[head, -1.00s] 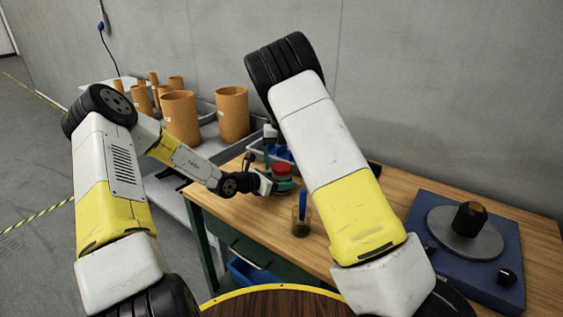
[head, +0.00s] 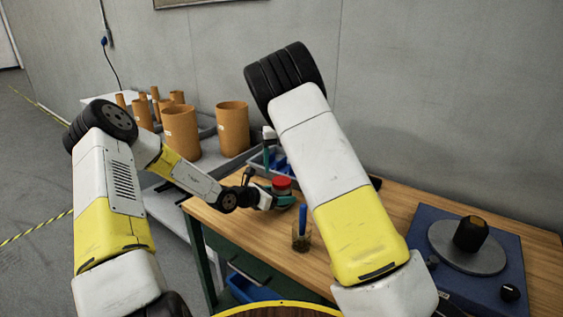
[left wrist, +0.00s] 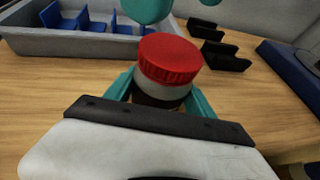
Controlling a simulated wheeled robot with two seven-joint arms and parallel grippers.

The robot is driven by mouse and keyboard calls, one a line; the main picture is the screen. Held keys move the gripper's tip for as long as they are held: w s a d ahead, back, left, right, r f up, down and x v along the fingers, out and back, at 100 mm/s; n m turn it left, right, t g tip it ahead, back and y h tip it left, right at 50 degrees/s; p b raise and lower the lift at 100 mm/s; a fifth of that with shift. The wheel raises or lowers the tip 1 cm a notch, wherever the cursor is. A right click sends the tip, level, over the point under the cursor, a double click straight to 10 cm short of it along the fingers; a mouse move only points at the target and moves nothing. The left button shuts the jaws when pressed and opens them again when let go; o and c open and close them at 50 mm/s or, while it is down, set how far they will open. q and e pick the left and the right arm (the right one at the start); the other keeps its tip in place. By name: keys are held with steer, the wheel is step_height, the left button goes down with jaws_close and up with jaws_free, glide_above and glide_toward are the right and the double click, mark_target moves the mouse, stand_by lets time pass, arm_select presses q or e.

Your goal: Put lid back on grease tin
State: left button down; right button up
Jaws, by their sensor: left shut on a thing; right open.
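The grease tin (left wrist: 160,92) has a grey-white upper band and a dark lower part. The red lid (left wrist: 169,57) sits on top of it; I cannot tell how firmly it is seated. In the head view the red lid (head: 281,183) shows above the worktop. My left gripper (head: 284,199) is shut on the tin, its teal fingers (left wrist: 160,98) on both sides below the lid. My right gripper (head: 267,157) is open just above and behind the tin. Its teal tips (left wrist: 148,9) show at the top of the left wrist view, apart from the lid.
A glass jar with a blue-handled tool (head: 302,232) stands in front of the tin. A grey bin with blue dividers (left wrist: 80,42) lies behind. Brown tubes (head: 181,130) stand on the left shelf. A blue board with a round plate (head: 468,247) is at right.

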steer(key=n, duration=0.5)
steer(key=shift+s+n, duration=0.1)
steer(key=shift+n, duration=0.3)
steer(key=n, duration=1.1)
steer(key=shift+s+r, duration=0.1)
steer(key=shift+r, duration=0.05)
steer(key=n, duration=0.5)
steer(key=shift+r, duration=0.15)
steer(key=n, duration=0.7)
steer(key=shift+r, duration=0.3)
steer(key=n, duration=0.4)
steer(key=shift+r+n, duration=0.25)
steer(key=shift+n, duration=0.05)
steer(key=n, duration=0.6)
steer(key=shift+r+n, duration=0.3)
steer(key=shift+r, duration=0.1)
steer(key=n, duration=0.5)
steer(key=shift+w+r, duration=0.2)
steer(key=shift+r, duration=0.15)
